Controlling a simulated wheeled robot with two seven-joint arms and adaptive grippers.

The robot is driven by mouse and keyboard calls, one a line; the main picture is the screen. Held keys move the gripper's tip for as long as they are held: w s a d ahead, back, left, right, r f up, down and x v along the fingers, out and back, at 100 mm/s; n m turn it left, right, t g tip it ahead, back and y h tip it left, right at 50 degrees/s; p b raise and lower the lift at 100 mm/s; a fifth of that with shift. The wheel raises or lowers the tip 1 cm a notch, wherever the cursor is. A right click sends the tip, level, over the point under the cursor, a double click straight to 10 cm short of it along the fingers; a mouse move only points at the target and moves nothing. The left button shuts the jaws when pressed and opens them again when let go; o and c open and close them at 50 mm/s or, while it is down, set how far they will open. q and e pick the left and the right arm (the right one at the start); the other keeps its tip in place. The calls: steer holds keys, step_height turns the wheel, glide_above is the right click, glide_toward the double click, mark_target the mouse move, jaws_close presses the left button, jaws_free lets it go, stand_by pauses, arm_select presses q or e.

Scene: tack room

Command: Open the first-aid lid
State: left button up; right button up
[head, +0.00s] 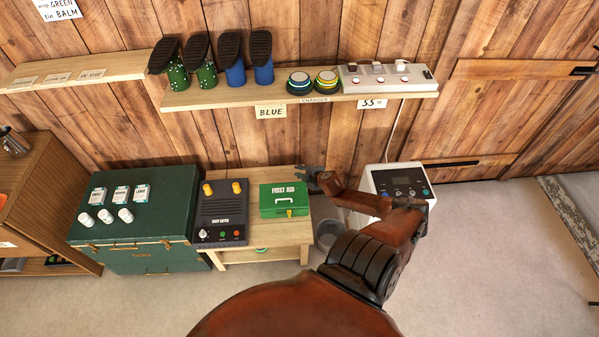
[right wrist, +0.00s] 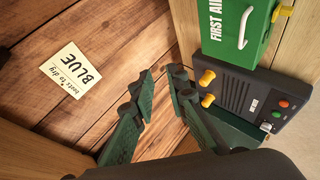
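The green first-aid box (head: 285,200) stands on the right part of a light wooden table, with its lid shut. It has a white handle and a yellow latch (head: 290,213) on its front. In the right wrist view the box (right wrist: 225,32) is at the upper right, with its white handle (right wrist: 243,28). My right gripper (head: 313,177) is just right of the box's back right corner, apart from it. In the right wrist view its dark green fingers (right wrist: 165,82) are spread with nothing between them. My left gripper is not in view.
A dark boot heater (head: 222,218) with yellow knobs sits left of the box. A green trunk (head: 150,195) with bottles stands further left. A white appliance (head: 398,182) is right of the table. A wall shelf (head: 230,97) holds boots and a charger above.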

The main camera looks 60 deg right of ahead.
stand_by(0.3)
